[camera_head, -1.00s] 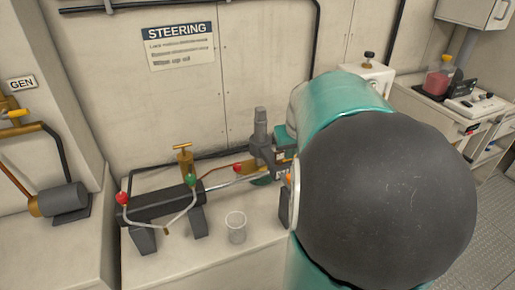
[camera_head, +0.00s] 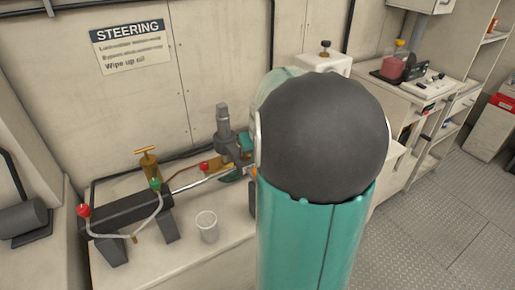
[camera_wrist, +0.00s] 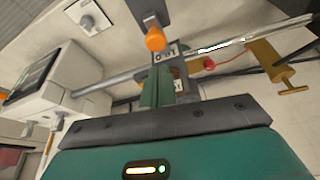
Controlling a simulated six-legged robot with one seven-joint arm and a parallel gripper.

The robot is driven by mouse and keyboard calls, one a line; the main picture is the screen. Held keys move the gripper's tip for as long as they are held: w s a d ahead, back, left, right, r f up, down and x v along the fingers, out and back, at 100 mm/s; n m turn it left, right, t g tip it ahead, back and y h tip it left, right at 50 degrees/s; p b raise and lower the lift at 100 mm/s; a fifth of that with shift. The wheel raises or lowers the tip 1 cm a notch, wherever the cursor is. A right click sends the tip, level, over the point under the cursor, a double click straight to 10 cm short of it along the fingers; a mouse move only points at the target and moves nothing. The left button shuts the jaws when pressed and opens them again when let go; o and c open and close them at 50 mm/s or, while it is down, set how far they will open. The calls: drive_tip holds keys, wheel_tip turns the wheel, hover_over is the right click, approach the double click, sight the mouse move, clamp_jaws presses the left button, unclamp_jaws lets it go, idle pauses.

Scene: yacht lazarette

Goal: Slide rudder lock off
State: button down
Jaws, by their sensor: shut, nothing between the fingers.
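In the wrist view, my gripper (camera_wrist: 157,84) is shut and empty, its teal fingers pointing up the picture. Just beyond its tips are an orange knob (camera_wrist: 155,38) and a grey piece with a partly readable label (camera_wrist: 166,55), close to the bright steel rod (camera_wrist: 235,40). These may belong to the rudder lock, but I cannot tell its full shape. I cannot tell whether the fingers touch it. In the head view, the steel rod (camera_head: 201,182) runs from a dark cylinder (camera_head: 128,211) towards a grey upright post (camera_head: 226,122). My arm hides much beyond that.
A clear cup (camera_head: 207,226) stands on the bench in front of the rod. A brass T-handled valve (camera_head: 148,163) stands behind the cylinder, which has a red knob (camera_head: 84,210) and a green knob (camera_head: 155,184). A white box (camera_head: 322,64) stands behind my arm. Open floor (camera_head: 445,215) lies at right.

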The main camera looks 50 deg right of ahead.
drive_tip(key=x, duration=0.4)
drive_tip(key=shift+s+a, duration=0.3)
drive_tip(key=shift+s, duration=0.55)
drive_tip(key=shift+s+a, duration=0.25)
drive_tip(key=shift+s, duration=0.55)
